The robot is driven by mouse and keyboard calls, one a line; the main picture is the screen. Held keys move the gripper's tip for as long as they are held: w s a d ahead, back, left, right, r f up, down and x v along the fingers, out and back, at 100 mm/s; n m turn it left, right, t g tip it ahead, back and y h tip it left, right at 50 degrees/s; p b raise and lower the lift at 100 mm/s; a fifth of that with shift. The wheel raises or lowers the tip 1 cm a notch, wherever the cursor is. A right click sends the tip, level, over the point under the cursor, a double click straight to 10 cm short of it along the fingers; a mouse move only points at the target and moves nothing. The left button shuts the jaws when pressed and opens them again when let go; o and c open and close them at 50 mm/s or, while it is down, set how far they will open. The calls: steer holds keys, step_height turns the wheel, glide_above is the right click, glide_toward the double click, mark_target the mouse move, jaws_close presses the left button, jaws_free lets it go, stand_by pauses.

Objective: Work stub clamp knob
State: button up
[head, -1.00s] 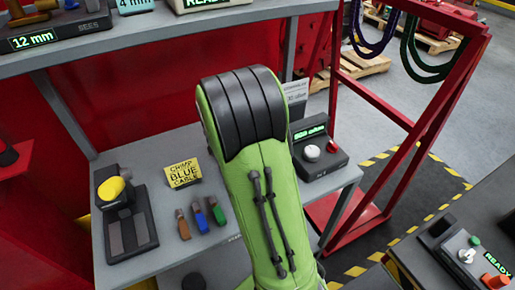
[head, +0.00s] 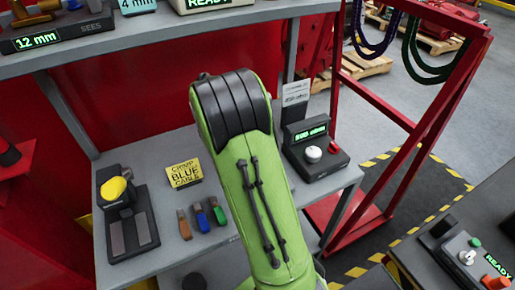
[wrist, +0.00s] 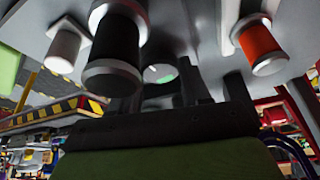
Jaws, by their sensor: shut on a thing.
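My green and black arm (head: 245,180) fills the middle of the head view and hides my gripper there. In the wrist view my gripper's dark fingers (wrist: 208,88) point up at a grey panel (wrist: 192,20) and are close together. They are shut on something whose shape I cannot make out. A black cylinder with a silver end ring (wrist: 113,50) is left of the fingers and close to the camera. A white knob (wrist: 65,45) is farther left, and an orange-red knob (wrist: 260,45) is on the right. I cannot tell which part is the stub clamp knob.
A grey bench (head: 110,250) holds a yellow-knobbed device (head: 115,190), a crimp blue cable sign (head: 186,173), several coloured cable stubs (head: 201,219) and a console with a lit display (head: 312,150). A shelf (head: 150,36) spans above. A red frame (head: 420,130) stands at right.

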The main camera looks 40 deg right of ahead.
steer(key=o, duration=1.1)
steer(key=shift+c, duration=0.2)
steer(key=p+v, duration=0.6)
steer(key=v, duration=0.9)
steer(key=shift+a+r+p, duration=0.2)
steer(key=shift+r+p, duration=0.1)
steer(key=shift+w, duration=0.1)
